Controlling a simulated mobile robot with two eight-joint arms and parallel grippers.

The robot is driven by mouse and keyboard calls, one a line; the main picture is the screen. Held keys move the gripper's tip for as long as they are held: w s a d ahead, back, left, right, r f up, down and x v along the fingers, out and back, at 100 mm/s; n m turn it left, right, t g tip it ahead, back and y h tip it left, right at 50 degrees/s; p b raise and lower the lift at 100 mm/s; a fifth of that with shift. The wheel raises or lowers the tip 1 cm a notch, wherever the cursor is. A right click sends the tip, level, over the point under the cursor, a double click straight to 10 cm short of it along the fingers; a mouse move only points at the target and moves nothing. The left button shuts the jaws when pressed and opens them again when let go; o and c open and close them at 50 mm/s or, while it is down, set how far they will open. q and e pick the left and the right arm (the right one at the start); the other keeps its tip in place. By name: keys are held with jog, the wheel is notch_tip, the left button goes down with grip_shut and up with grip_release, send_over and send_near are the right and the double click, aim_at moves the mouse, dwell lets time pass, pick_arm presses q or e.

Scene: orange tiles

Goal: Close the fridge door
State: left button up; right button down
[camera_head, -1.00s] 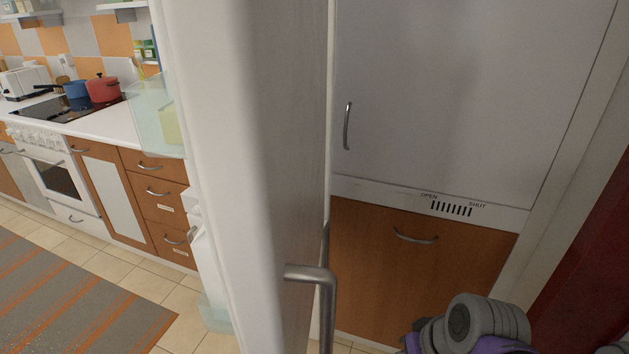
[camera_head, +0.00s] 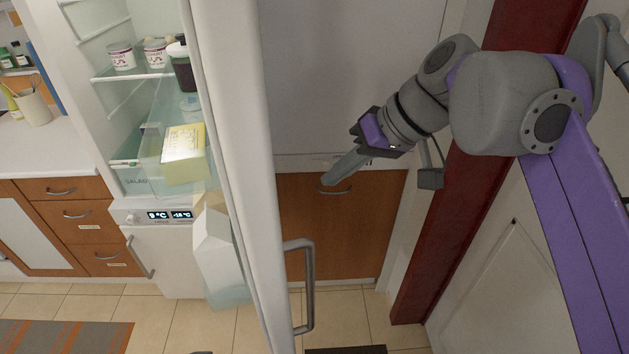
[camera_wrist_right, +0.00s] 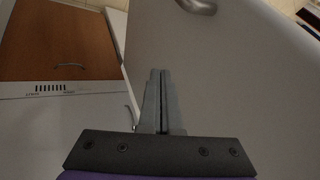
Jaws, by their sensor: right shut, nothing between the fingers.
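The white fridge door (camera_head: 247,130) stands open, seen nearly edge-on in the head view, with a grey bar handle (camera_head: 309,285) on its right face. The fridge (camera_head: 110,60) is behind it to the left, its lit shelves showing. My right gripper (camera_head: 333,180) is shut and empty, right of the door on its outer side, pointing left and down. In the right wrist view the shut fingers (camera_wrist_right: 158,100) lie in front of the door's pale outer face (camera_wrist_right: 220,80), with part of the handle (camera_wrist_right: 198,5) at the top. Contact with the door cannot be told. My left gripper is not in view.
A white and wooden cabinet (camera_head: 345,230) stands behind my right gripper. A dark red door frame (camera_head: 445,215) and a white door (camera_head: 495,290) are at right. A milk carton (camera_head: 213,245) sits in the fridge door's inner side. Tiled floor (camera_head: 180,325) lies below.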

jog(key=w+a+f, duration=0.1)
jog(key=a+f, duration=0.6)
jog(key=a, duration=0.1)
jog(key=shift+a, duration=0.35)
